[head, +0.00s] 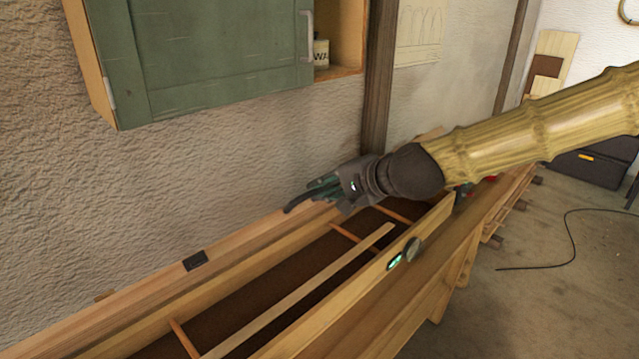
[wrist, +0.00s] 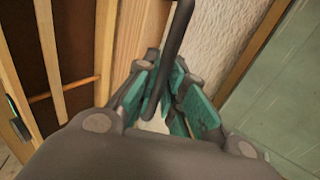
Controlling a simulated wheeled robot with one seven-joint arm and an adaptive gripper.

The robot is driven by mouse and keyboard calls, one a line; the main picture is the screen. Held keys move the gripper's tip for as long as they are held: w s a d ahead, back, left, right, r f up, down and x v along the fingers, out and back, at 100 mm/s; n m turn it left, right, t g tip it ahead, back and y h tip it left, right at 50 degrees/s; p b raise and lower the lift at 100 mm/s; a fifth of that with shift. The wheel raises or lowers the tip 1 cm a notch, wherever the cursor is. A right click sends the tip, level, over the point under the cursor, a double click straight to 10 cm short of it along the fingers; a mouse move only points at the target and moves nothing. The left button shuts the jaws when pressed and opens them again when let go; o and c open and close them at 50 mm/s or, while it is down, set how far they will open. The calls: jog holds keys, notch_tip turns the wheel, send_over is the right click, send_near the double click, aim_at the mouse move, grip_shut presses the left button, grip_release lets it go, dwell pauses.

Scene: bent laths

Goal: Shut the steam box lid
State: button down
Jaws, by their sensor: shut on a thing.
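The steam box (head: 345,318) is a long wooden trough along the wall, open at the top, with a dark inside and thin cross rods. Its lid (head: 150,288) is the board along the wall side, standing open, with a small black plate on it. My gripper (head: 318,192) is over the far part of the lid. In the wrist view its green-padded fingers (wrist: 168,98) are shut on a dark bar-like handle (wrist: 177,35) next to the lid wood. The fingers hide where the handle meets the lid.
A pale lath (head: 300,290) lies lengthwise in the box on the rods. A green cabinet (head: 205,55) hangs on the wall above, with a jar (head: 321,53) on its shelf. A dark cable (head: 570,240) lies on the floor at right.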

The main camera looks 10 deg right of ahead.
jog(key=s+d+f+b, duration=0.2)
jog(key=s+f+b, duration=0.1)
jog(key=f+b, duration=0.4)
jog(key=s+d+f+b, duration=0.2)
jog(key=s+f+b, duration=0.2)
jog(key=f+b, duration=0.3)
jog(key=s+d+f+b, duration=0.3)
jog(key=f+b, duration=0.4)
jog(key=f, duration=0.4)
jog(key=shift+s, duration=0.2)
dwell(0.7)
jog(key=shift+d+r, duration=0.1)
jog(key=c, duration=1.2)
grip_release()
jog(key=shift+d, duration=0.1)
